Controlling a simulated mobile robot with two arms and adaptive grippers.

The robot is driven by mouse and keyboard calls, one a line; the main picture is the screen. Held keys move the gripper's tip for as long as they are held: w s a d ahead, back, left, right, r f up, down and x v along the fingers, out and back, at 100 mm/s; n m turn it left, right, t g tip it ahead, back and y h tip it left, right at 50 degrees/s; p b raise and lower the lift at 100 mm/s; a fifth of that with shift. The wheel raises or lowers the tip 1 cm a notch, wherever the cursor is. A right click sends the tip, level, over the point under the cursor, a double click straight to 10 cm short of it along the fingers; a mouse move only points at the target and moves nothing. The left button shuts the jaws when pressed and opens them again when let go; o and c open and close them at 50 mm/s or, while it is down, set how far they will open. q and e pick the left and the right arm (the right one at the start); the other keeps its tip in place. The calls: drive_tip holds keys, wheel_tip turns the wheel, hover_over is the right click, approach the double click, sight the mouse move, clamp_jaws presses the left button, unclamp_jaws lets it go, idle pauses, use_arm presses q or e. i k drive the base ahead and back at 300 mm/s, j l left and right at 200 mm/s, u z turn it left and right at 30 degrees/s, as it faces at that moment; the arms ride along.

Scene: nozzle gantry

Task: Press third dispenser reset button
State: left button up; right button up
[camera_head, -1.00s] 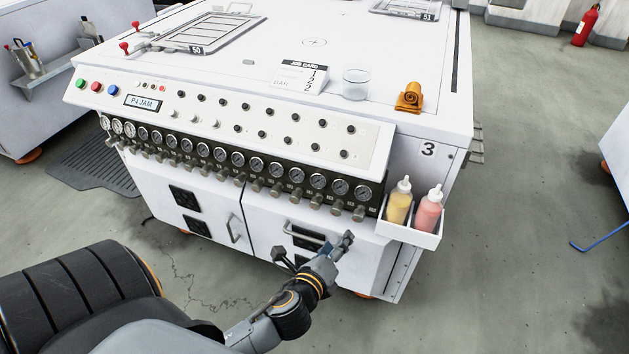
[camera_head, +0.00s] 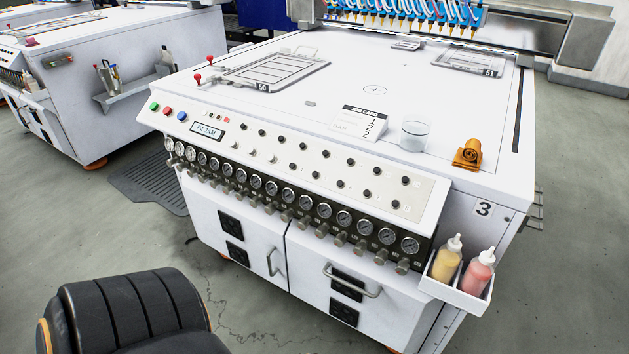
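The white machine marked 3 (camera_head: 450,110) stands in the middle of the head view. Its sloped front panel (camera_head: 436,203) carries a small display (camera_head: 207,130) that reads "P4 JAM". Two rows of small dark buttons or knobs (camera_head: 327,154) run along the panel; a few in the lower row look light. Their labels are too small to read. Green, red and blue buttons (camera_head: 182,116) sit at the panel's left end. A row of gauges (camera_head: 285,195) with knobs lies below. Neither gripper is in view, and nothing of mine touches the panel.
A clear cup (camera_head: 414,136), an orange object (camera_head: 468,153) and a job card (camera_head: 360,122) sit on the machine top. A holder with yellow and pink bottles (camera_head: 480,272) hangs at its right corner. Blue-tubed nozzles (camera_head: 400,17) stand behind.

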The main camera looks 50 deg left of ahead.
sight(182, 115)
drive_tip(key=u, duration=1.9)
